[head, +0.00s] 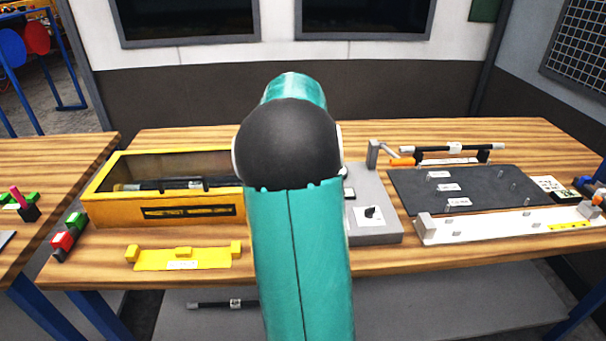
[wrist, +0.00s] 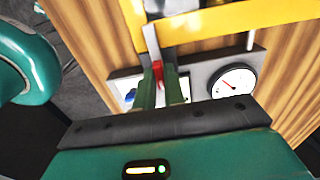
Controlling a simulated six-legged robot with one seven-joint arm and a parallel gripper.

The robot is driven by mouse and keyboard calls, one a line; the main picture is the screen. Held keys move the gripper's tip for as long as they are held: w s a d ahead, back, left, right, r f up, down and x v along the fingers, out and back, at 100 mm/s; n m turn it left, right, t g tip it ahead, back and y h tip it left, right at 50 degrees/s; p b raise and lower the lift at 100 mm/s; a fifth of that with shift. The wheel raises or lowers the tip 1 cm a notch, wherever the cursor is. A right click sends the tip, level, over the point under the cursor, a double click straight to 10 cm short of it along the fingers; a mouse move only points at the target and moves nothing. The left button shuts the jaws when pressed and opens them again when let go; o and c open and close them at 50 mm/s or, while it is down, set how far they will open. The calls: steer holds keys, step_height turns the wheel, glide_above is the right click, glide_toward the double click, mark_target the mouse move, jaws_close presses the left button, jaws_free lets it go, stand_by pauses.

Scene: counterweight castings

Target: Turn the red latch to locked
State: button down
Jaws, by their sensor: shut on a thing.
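The red latch (wrist: 156,68) shows in the wrist view as a small red piece between my fingertips. My gripper (wrist: 159,82) is shut on it, with a green finger on either side. The fingers hide most of the latch, so I cannot tell its angle. In the head view my own arm covers the middle of the bench, and the latch and gripper are hidden behind it.
A gauge (wrist: 232,82) on a grey panel is close to the fingers. A yellow bar (wrist: 225,18) crosses above them. A yellow case (head: 165,212) stands left of my arm, and a grey control box (head: 374,226) and a dark mat (head: 470,183) are right of it.

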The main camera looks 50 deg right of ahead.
stand_by(0.3)
steer(key=c, duration=1.5)
jaws_free()
steer(key=shift+r, duration=0.15)
step_height(320, 180, up, 14)
steer(key=shift+f, duration=0.2)
steer(key=shift+a, duration=0.1)
